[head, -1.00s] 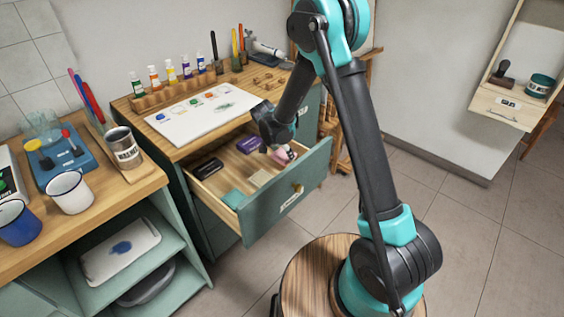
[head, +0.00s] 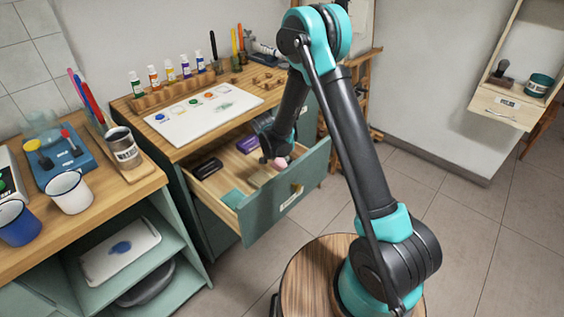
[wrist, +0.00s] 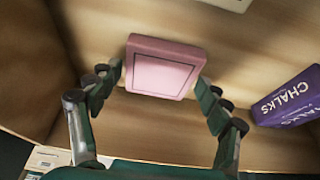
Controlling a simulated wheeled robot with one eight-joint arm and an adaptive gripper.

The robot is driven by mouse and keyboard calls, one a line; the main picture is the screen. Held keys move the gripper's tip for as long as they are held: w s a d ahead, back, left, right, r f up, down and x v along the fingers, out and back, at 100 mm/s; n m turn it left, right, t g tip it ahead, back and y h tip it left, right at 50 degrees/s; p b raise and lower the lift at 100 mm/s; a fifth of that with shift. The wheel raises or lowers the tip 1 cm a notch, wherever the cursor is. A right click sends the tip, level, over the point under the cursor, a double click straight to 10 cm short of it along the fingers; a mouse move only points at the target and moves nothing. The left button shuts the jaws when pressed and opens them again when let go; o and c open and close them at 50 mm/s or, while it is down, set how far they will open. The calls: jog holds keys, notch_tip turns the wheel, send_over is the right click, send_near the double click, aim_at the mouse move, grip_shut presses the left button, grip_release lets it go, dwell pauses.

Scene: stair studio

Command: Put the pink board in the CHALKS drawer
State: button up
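The pink board (wrist: 163,68) is inside the open green-fronted drawer (head: 290,196). In the head view only a small pink part (head: 281,163) shows beside my gripper (head: 273,157). In the wrist view, my gripper's (wrist: 160,82) two fingers are spread on either side of the board, with narrow gaps between tips and board. The board appears flat over the drawer's wooden floor; I cannot tell whether it rests fully on it. A purple CHALKS box (wrist: 288,97) lies to the right in the wrist view. The drawer's front label is too small to read.
A black item (head: 206,168) and a teal item (head: 232,198) lie in the drawer's left part. The desk above bears a white palette board (head: 205,115) and a row of paint tubes (head: 170,75). A side counter with mugs (head: 70,192) stands left.

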jog(key=shift+o, duration=0.6)
jog(key=shift+r, duration=0.1)
jog(key=v, duration=1.2)
jog(key=shift+s, duration=0.1)
dwell(0.8)
